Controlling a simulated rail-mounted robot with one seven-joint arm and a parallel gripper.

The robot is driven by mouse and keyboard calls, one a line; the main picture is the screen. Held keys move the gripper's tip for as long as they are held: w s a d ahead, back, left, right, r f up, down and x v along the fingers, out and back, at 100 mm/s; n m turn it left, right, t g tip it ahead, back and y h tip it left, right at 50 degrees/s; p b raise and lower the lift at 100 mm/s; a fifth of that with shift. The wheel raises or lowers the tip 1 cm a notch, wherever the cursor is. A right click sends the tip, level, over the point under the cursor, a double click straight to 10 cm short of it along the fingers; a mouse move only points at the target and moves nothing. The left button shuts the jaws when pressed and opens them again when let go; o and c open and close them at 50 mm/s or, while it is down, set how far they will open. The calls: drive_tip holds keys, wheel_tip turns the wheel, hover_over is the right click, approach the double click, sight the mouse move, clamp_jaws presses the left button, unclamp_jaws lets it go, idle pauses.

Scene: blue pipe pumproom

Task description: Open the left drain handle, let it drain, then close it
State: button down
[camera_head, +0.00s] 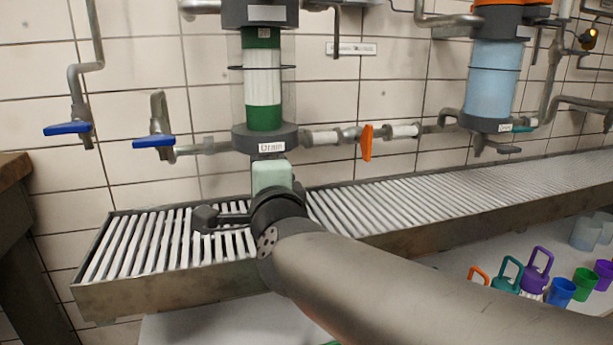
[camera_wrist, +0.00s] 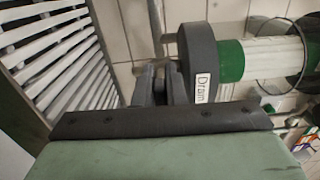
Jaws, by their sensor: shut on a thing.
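The left drain unit (camera_head: 263,85) is a green-and-white cylinder with a dark base collar marked "Drain" (camera_head: 268,147). In the wrist view the collar and its label (camera_wrist: 204,85) show sideways. My gripper (camera_head: 271,160) is directly below this collar, its pale green body in front of the unit's underside. In the wrist view the two dark fingers of my gripper (camera_wrist: 160,86) are close together just under the collar, shut on the drain handle. The handle itself is mostly hidden by the fingers and my gripper's body, so its angle cannot be told. No flowing liquid is visible.
A slatted drain trough (camera_head: 150,240) runs below the units. Blue-handled valves (camera_head: 68,128) (camera_head: 153,141) are on the left. An orange lever (camera_head: 367,142) is on the pipe to the right. A blue-filled unit (camera_head: 493,80) hangs farther right. Coloured cups (camera_head: 560,290) stand below at right.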

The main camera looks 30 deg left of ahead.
drive_tip(key=c, duration=1.5)
unclamp_jaws()
